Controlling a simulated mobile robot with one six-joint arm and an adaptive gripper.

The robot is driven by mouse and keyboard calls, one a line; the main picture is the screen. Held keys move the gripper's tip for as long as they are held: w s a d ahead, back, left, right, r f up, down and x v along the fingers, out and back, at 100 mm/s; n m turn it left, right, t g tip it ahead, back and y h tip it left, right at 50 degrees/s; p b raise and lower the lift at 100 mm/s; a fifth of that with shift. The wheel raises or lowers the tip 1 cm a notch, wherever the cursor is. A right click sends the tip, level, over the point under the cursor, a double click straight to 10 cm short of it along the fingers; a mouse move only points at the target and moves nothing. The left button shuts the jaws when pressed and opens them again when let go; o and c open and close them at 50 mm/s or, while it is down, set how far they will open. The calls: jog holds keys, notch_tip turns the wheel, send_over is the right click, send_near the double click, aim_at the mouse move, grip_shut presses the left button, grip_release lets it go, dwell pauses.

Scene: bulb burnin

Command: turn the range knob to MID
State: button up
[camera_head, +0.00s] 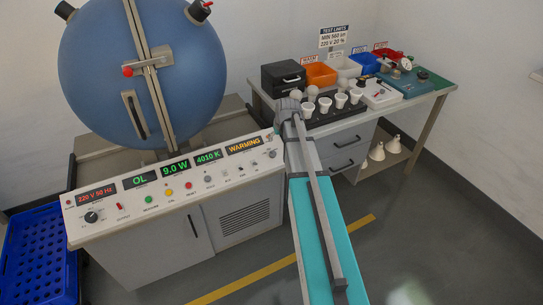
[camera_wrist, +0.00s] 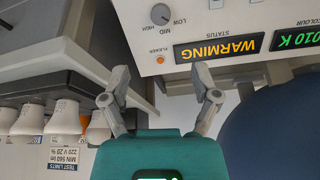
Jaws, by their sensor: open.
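The range knob (camera_wrist: 160,14) is small and grey. It is at the top of the wrist view, which shows the panel upside down, with the labels HIGH, MID and LOW beside it. I cannot tell which label its pointer faces. My gripper (camera_wrist: 160,84) is open and empty, its two fingers apart. The knob is beyond the fingertips and not between them, and no contact shows. In the head view the knob (camera_head: 272,153) is small at the right end of the sloping control panel (camera_head: 150,205). My arm's end is just right of it there; the fingers cannot be made out.
An orange flicker lamp (camera_wrist: 160,60) and the WARMING display (camera_wrist: 217,47) are near the knob. A blue sphere (camera_head: 150,80) rises behind the panel. A bench (camera_head: 425,98) on the right holds white bulbs or sockets, bins and devices. A blue crate (camera_head: 40,250) is at the left.

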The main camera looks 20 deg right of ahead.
aim_at(272, 154)
jog(key=shift+f, duration=0.15)
jog(key=b+x, duration=1.2)
jog(key=x, duration=0.1)
jog(key=shift+w+f+b, duration=0.1)
jog(key=shift+f+b, duration=0.15)
jog(key=shift+b, duration=0.15)
dwell(0.6)
jog(key=shift+a, duration=0.15)
grip_shut()
dwell(0.3)
